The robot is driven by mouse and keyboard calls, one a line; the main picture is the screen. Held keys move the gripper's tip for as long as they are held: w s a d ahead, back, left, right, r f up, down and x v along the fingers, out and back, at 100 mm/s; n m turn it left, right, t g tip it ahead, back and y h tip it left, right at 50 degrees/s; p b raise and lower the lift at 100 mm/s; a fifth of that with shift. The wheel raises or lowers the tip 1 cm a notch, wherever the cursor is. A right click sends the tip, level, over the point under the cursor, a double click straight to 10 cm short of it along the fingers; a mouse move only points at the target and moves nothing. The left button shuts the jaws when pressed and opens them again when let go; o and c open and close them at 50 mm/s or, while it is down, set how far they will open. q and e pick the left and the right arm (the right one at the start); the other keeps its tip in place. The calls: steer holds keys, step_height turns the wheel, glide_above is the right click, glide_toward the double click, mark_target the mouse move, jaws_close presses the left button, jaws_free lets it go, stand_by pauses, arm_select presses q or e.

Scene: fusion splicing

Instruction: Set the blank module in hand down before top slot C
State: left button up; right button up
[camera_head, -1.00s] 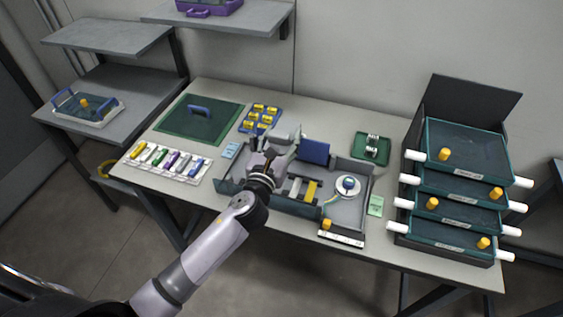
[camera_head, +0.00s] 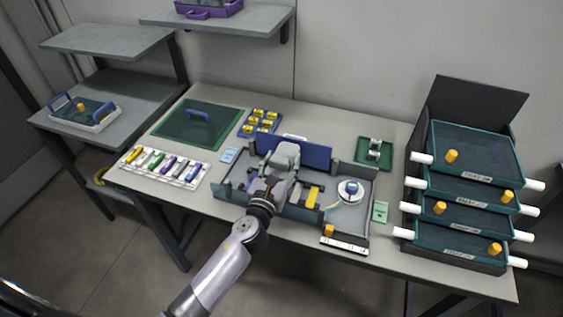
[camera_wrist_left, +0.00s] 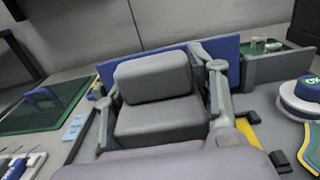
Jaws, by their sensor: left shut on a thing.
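My left gripper (camera_head: 280,168) is over the left and middle part of the open grey case (camera_head: 351,208). In the left wrist view its two fingers (camera_wrist_left: 160,100) stand on either side of a rounded grey block (camera_wrist_left: 153,78), which appears to be the blank module. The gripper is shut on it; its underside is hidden. A blue upright panel (camera_head: 318,156) stands just beyond the gripper and also shows in the left wrist view (camera_wrist_left: 228,52). I cannot pick out slot C; the gripper and arm cover much of the case. The right gripper is not in view.
A white round spool (camera_head: 350,190) sits in the case's right part. Stacked trays with white handles (camera_head: 470,152) stand at the right. A green tray (camera_head: 374,152), a colored cassette row (camera_head: 163,167), a green mat (camera_head: 178,128) and a yellow-block holder (camera_head: 260,121) surround the case.

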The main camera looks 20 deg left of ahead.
arm_select(q)
steer(key=shift+f+b, duration=0.35)
steer(key=shift+f, duration=0.15)
steer(key=o, duration=1.4)
steer(key=shift+s+f, duration=0.1)
steer(key=shift+f, duration=0.1)
